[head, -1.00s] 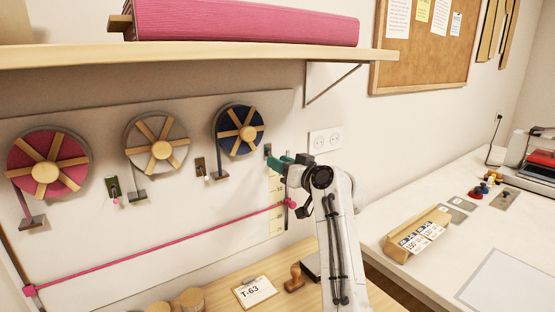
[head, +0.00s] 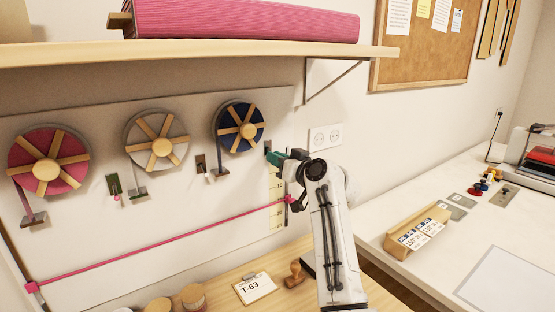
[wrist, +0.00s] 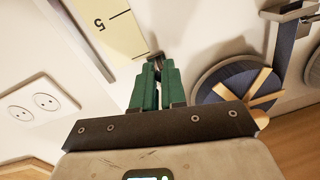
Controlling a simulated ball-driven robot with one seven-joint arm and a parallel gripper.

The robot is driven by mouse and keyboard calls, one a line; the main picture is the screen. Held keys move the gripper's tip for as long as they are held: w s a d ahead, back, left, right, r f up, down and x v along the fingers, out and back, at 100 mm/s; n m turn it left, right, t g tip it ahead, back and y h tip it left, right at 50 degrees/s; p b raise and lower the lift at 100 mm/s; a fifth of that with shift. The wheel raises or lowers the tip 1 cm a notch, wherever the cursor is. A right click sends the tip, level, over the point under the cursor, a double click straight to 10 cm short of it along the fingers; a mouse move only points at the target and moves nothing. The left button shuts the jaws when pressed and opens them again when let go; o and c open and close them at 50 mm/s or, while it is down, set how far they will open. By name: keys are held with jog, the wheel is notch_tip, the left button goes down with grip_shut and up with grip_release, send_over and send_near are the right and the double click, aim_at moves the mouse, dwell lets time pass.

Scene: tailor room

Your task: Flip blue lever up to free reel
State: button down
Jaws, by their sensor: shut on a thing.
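The blue reel (head: 238,128) with wooden spokes hangs at the right of the wall panel; it also shows at the right of the wrist view (wrist: 228,78). A small dark lever plate (head: 267,146) is just right of it. My gripper (head: 273,156) has its green fingers at this plate, shut on the blue reel's lever. In the wrist view the fingers (wrist: 157,72) lie close together, with the dark plate at their tips. The lever itself is mostly hidden by the fingers, so its colour and angle do not show.
A grey reel (head: 158,146) and a pink reel (head: 47,161) hang further left, with their own lever plates (head: 202,167) (head: 114,185). A pink ribbon (head: 165,243) crosses the panel below. The wooden shelf (head: 220,53) overhangs; a wall socket (head: 325,138) is right of my gripper.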

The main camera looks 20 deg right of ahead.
jog(key=shift+r+p, duration=0.15)
jog(key=shift+p, duration=0.2)
jog(key=shift+w+r+m+g+h+p, duration=0.1)
jog(key=shift+r+g+h+p, duration=0.5)
jog(key=shift+g+p, duration=0.85)
jog(key=shift+w+r+m+g+h+p, duration=0.1)
jog(key=shift+r+g+h+p, duration=0.5)
jog(key=shift+g+p, duration=0.85)
jog(key=shift+r+m+g+h+p, duration=0.1)
jog(key=shift+r+g+h+p, duration=0.5)
jog(key=shift+g+p, duration=0.85)
jog(key=shift+g, duration=0.25)
jog(key=c, duration=1.3)
grip_release()
jog(key=shift+o, duration=0.2)
